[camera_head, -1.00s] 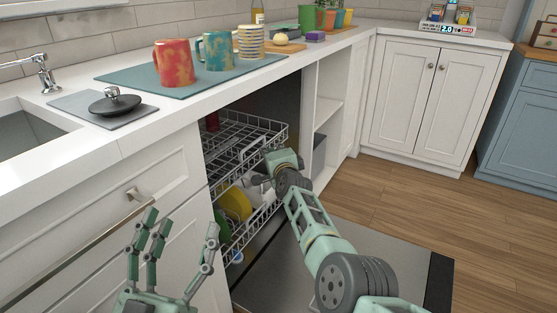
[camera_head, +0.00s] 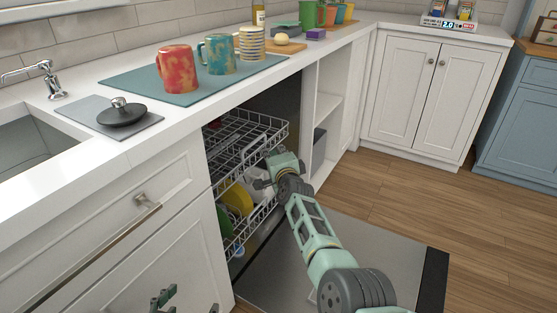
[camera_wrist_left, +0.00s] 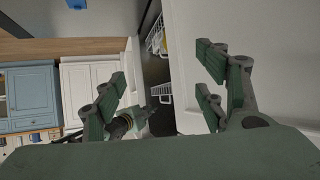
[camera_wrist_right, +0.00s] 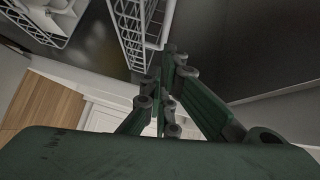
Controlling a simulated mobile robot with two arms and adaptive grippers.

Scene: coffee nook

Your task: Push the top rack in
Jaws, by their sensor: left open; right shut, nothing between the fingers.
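The dishwasher's top rack (camera_head: 240,140) is a grey wire rack, pulled part way out under the counter. The lower rack (camera_head: 258,212) below it is also out and holds a yellow plate (camera_head: 238,200) and pale dishes. My right gripper (camera_head: 270,180) is shut and empty at the front right of the racks, just below the top rack's front edge. In the right wrist view its fingertips (camera_wrist_right: 168,62) are close to a wire rack edge (camera_wrist_right: 135,35); contact is unclear. My left gripper (camera_wrist_left: 160,75) is open and empty; only its tips show low in the head view.
The dishwasher door (camera_head: 340,260) lies open below my right arm. White drawers (camera_head: 130,215) stand left of the racks. The counter above holds a red mug (camera_head: 177,70), a teal mug (camera_head: 217,54) and a striped cup (camera_head: 252,43). Wooden floor (camera_head: 400,190) is free on the right.

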